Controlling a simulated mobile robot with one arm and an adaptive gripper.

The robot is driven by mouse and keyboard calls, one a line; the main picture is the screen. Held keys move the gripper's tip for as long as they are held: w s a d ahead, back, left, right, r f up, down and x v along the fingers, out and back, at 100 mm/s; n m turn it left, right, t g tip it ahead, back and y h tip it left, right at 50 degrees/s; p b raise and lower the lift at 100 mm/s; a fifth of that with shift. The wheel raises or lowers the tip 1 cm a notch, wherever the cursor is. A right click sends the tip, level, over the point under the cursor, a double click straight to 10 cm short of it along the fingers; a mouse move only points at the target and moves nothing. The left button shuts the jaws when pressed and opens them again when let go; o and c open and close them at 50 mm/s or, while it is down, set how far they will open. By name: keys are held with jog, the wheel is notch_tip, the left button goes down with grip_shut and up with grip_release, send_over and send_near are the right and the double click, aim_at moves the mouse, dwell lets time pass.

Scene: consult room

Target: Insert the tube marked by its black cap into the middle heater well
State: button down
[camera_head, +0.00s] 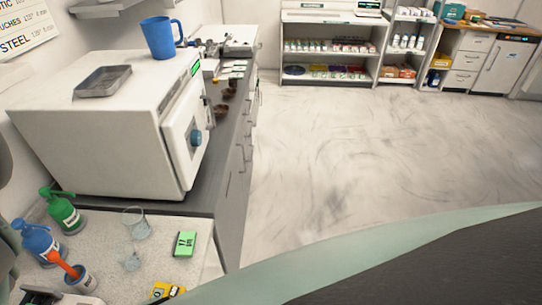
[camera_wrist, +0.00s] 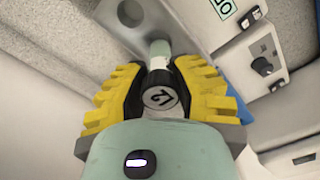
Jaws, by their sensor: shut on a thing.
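In the wrist view my gripper (camera_wrist: 160,85) has its yellow ribbed fingers closed on either side of a tube. The tube's black cap (camera_wrist: 160,98), with a light round mark on its end, faces the camera. Its pale body (camera_wrist: 160,56) points away, toward a grey metal strip (camera_wrist: 178,18). A dark round hole (camera_wrist: 131,12) shows in this strip, up and left of the tube. I cannot tell whether the tube touches the strip. No middle heater well can be made out for certain. My gripper is not clearly seen in the head view.
A white device with a dark knob (camera_wrist: 262,66) is close on the right in the wrist view. In the head view, a white steriliser (camera_head: 95,140), a green bottle (camera_head: 65,213), a blue bottle (camera_head: 37,240), a beaker (camera_head: 137,228) and a green timer (camera_head: 185,244) occupy the left counter.

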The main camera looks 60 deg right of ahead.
jog(key=shift+f+b, duration=2)
jog(key=shift+f, duration=0.25)
jog(key=c, duration=0.8)
grip_release()
jog(key=shift+o, duration=0.2)
jog(key=shift+r, duration=0.15)
jog(key=shift+r, duration=3.6)
